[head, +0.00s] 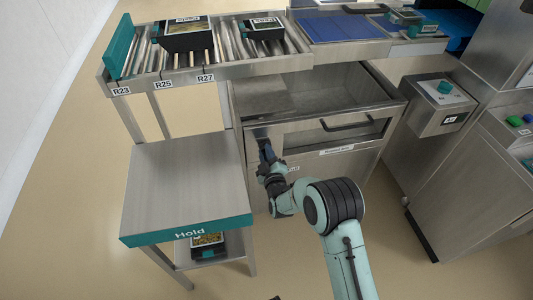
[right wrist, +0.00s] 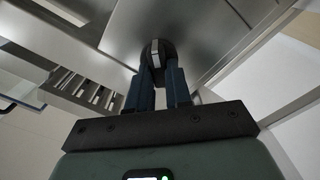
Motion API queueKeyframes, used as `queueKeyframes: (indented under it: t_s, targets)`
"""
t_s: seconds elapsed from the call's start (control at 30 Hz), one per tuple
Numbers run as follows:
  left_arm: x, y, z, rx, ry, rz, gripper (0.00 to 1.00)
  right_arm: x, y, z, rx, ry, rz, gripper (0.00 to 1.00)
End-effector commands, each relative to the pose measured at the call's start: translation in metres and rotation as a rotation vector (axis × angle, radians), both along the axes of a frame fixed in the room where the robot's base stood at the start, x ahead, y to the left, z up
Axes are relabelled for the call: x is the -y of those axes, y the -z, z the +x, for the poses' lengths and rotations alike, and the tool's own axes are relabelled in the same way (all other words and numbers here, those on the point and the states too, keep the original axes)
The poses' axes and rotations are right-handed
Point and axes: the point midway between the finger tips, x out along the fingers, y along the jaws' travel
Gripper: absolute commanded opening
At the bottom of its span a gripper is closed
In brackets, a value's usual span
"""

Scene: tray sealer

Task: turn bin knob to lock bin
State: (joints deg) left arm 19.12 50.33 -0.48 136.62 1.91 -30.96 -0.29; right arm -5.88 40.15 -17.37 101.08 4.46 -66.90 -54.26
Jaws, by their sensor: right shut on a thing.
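The bin (head: 345,160) is a steel drawer-like box with a slot handle and a label on its front, under the conveyor. The bin knob (right wrist: 155,47) is round and black with a pale raised grip bar, on a steel panel in the right wrist view. My right gripper (right wrist: 158,80) is shut on the knob, with its dark blue fingers on either side of the bar. In the head view the right gripper (head: 266,152) is against the left part of the bin front and hides the knob. My left gripper is not in view.
A steel Hold table (head: 185,185) stands close left of my right arm, with a packed tray (head: 207,243) on its lower shelf. A roller conveyor (head: 225,45) with two trays runs above. A control box with a green knob (head: 444,88) is at the right.

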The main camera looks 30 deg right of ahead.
Motion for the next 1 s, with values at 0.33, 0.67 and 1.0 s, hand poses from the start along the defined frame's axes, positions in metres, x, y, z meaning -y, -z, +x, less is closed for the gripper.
queueKeyframes:
  t_s: [0.33,0.67,1.0]
  targets:
    - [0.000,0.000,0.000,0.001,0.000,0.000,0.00,0.001,0.000,0.000,-0.001,0.001,-0.006,0.29]
    - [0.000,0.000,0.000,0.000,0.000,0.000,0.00,0.000,0.000,0.000,-0.001,0.000,-0.003,0.45]
    - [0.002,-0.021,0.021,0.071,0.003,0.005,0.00,-0.010,-0.001,-0.044,-0.005,-0.001,-0.001,0.45]
